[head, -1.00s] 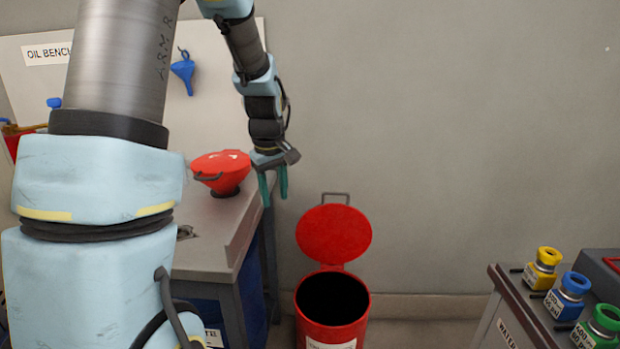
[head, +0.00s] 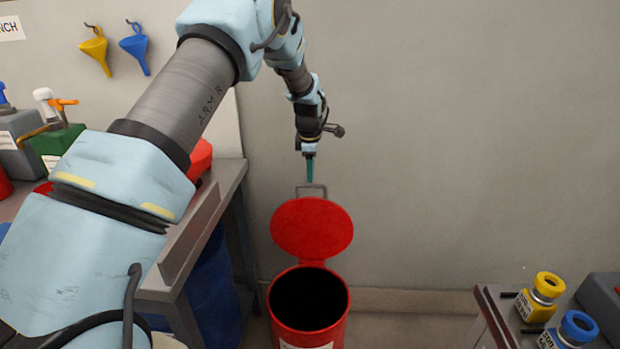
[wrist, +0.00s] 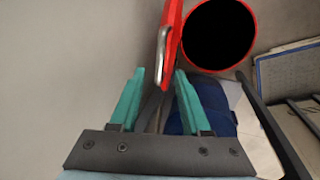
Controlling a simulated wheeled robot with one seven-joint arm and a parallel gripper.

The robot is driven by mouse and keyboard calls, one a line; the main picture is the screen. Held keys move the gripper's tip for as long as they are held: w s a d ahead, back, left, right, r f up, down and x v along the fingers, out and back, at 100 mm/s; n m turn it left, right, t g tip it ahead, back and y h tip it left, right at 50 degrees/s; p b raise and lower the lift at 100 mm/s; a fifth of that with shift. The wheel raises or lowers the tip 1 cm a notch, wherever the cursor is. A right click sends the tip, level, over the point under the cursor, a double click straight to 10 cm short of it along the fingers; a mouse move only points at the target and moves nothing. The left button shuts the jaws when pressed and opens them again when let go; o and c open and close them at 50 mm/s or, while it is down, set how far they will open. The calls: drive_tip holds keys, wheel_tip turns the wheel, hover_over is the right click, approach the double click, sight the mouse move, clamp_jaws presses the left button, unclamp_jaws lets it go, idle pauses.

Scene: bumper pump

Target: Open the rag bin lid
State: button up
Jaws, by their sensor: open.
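The red rag bin (head: 308,322) stands on the floor near the wall with its round dark mouth uncovered. Its red lid (head: 312,228) stands up and back on the hinge, with a grey loop handle (head: 311,190) at its top edge. My gripper (head: 310,178) is just above the handle in the head view. In the wrist view my teal fingers (wrist: 158,95) are apart, and the handle (wrist: 162,55) lies just beyond the fingertips, between their lines. The lid (wrist: 172,35) shows edge-on there beside the open bin (wrist: 252,50). I cannot tell whether a finger touches the handle.
The oil bench (head: 190,240) is at the left, with a blue drum (head: 214,290) under it. A cart (head: 500,310) with yellow and blue bottles is at the lower right. The wall behind the bin is close. Floor between bin and cart is clear.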

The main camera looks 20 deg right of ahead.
sight(311, 187)
drive_tip(key=shift+p+x, duration=0.4)
drive_tip(key=shift+x, duration=2)
clamp_jaws()
